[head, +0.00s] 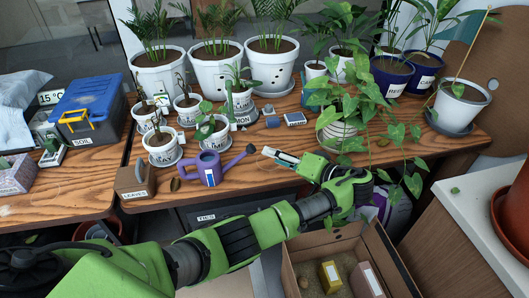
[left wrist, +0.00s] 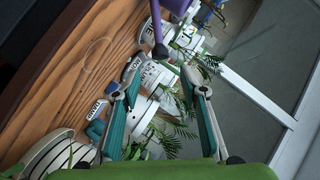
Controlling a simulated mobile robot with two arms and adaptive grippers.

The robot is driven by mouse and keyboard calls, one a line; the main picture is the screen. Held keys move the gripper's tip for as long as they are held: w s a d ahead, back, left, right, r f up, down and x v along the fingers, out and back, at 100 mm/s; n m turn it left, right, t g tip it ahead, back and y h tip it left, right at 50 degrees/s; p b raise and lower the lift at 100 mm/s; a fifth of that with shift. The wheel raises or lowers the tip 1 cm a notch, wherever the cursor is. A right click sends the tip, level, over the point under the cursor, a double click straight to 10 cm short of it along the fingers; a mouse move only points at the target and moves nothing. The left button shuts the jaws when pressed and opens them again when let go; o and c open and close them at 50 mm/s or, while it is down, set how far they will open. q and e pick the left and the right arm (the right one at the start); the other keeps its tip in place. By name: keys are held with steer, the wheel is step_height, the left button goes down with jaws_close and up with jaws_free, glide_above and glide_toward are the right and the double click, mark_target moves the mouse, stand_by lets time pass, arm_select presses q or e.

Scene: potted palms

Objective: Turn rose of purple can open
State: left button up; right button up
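The purple can (head: 209,168) stands upright on the wooden table near its front edge, with its spout pointing right. Its dark rose (head: 250,149) is at the spout's end. My left gripper (head: 270,153) is just right of the rose, seen side-on in the head view. In the left wrist view the two fingers (left wrist: 166,92) are parted with nothing gripped between them. There the rose (left wrist: 160,51) lies ahead of the fingertips, and part of the purple can (left wrist: 177,6) shows at the top edge. The rose's setting is too small to tell. My right gripper is not in view.
Small potted plants (head: 163,148) stand behind and left of the can. A brown box (head: 136,181) labelled LEAVES is at its left. A trailing plant in a striped pot (head: 338,138) is right of my left gripper. An open cardboard box (head: 345,240) stands below the table's front.

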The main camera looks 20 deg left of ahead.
arm_select(q)
steer(key=shift+v, duration=1.5)
